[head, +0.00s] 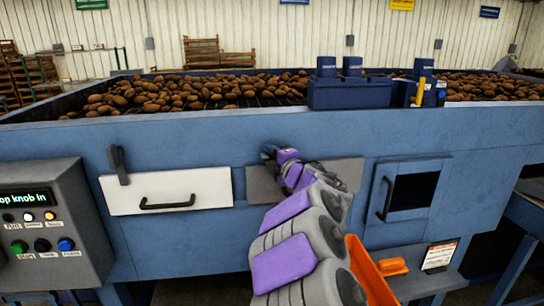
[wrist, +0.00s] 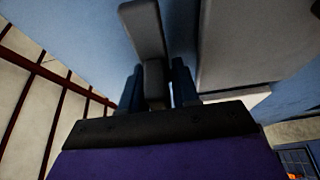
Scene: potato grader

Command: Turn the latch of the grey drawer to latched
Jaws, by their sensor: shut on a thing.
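The grey drawer (head: 338,171) sits in the blue machine's front wall, partly hidden behind my arm. In the wrist view its front (wrist: 245,45) is at the upper right. My gripper (head: 268,153) is at the drawer's upper left corner. In the wrist view my gripper (wrist: 158,86) has its blue fingers on either side of the grey latch (wrist: 143,32) and is shut on it. The latch's lever runs out beyond the fingertips in that view. In the head view the latch is hidden by my gripper, so its angle there cannot be told.
A white drawer (head: 190,186) with a dark upright latch (head: 118,165) is to the left. A control box (head: 45,225) stands at far left. A dark opening with a handle (head: 385,198) is to the right. An orange bin (head: 370,275) and a shelf (head: 430,285) are below.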

